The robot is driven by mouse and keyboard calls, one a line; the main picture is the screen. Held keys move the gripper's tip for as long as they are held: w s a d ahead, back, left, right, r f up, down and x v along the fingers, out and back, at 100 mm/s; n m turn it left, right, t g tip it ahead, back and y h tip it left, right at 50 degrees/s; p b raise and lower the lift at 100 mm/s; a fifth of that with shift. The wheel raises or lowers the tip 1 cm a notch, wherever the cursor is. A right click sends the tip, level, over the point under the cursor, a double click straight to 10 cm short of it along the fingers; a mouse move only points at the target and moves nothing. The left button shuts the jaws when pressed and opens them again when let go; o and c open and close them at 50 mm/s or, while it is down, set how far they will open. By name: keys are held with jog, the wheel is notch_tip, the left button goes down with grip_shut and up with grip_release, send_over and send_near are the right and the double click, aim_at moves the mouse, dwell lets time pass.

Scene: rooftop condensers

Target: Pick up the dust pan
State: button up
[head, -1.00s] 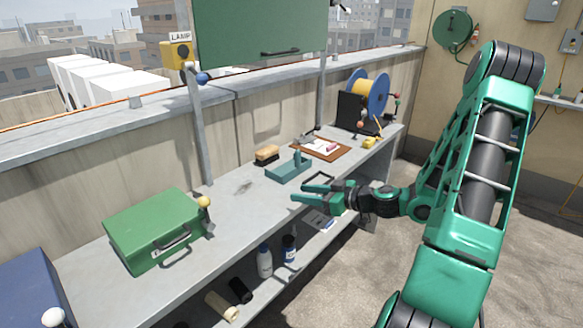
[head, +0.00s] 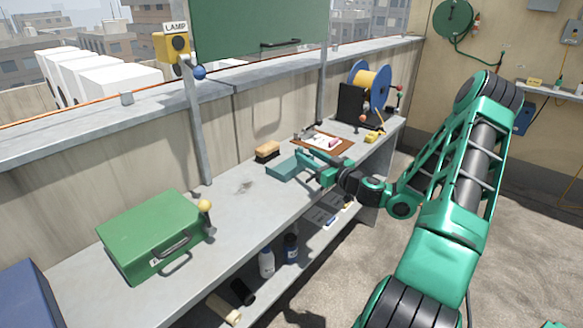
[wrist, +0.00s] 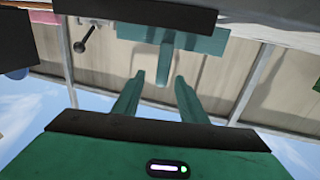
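The teal dust pan (head: 284,170) lies on the grey workbench, between the brush and my gripper. In the wrist view the dust pan (wrist: 200,44) is at the top, its handle pointing down toward my fingers. My gripper (head: 312,168) is at the dust pan's handle side and partly covers it in the head view. In the wrist view my gripper (wrist: 160,80) is open, two teal fingers spread, with the handle's end between or just ahead of the tips. I cannot tell whether either finger touches it.
A wooden brush (head: 267,151) sits behind the dust pan. A clipboard (head: 335,146) lies to the right, with a cable spool (head: 371,84) beyond. A green case (head: 155,234) stands on the left. Bottles (head: 267,262) stand on the lower shelf. The bench between case and dust pan is clear.

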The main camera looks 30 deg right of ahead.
aim_at(300, 151)
jog(key=shift+w+a+f, duration=0.1)
jog(key=shift+w+a, duration=0.15)
jog(key=shift+w, duration=0.9)
jog(key=shift+w+a, duration=0.25)
jog(key=shift+w, duration=0.9)
jog(key=shift+c, duration=0.5)
grip_shut()
